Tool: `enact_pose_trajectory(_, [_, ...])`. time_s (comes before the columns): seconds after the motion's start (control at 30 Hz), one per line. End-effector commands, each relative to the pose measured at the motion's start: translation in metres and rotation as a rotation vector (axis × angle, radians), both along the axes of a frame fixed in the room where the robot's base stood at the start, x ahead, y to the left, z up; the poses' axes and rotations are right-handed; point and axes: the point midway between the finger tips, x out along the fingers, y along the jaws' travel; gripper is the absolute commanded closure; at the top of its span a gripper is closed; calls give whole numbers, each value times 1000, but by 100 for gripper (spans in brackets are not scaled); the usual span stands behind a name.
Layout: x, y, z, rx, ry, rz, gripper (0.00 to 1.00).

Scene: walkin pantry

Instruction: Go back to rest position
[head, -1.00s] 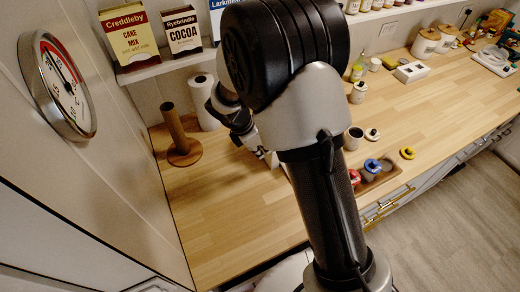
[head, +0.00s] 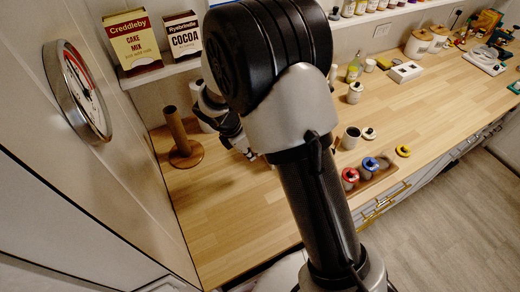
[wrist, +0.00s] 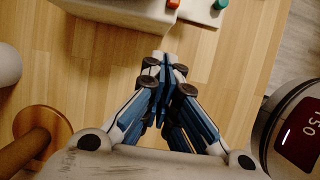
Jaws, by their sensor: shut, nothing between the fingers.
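My gripper (wrist: 163,66) shows in the wrist view with its fingertips together and nothing between them. It hangs above the wooden counter (wrist: 95,75). In the head view my arm fills the middle and hides most of the gripper, which is over the left part of the counter (head: 225,230). A brown wooden holder with an upright post (head: 179,135) stands to the left of the gripper. It also shows at the lower left of the wrist view (wrist: 45,130).
A red, a blue and a yellow lidded item (head: 403,151) are near the counter's front edge. A dark-mouthed cup (head: 351,138) stands behind them. The cake mix box (head: 130,40) and cocoa box (head: 183,36) are on the shelf. A round gauge (head: 77,92) is on the left wall.

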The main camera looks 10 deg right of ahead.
Motion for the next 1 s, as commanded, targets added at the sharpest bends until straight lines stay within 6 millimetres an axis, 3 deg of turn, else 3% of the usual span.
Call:
enact_pose_trajectory(0.03, [1,6,18,2,-8,2,100])
enact_pose_trajectory(0.1, [-1,11,33,2,-7,2,100])
enact_pose_trajectory(0.3, [-5,24,64,1,-4,2,100])
enact_pose_trajectory(0.77, [-8,27,81,8,-13,-20,100])
enact_pose_trajectory(0.87, [-17,20,95,40,-56,-109,100])
enact_pose_trajectory(1.0, [-45,1,130,127,-166,-357,100])
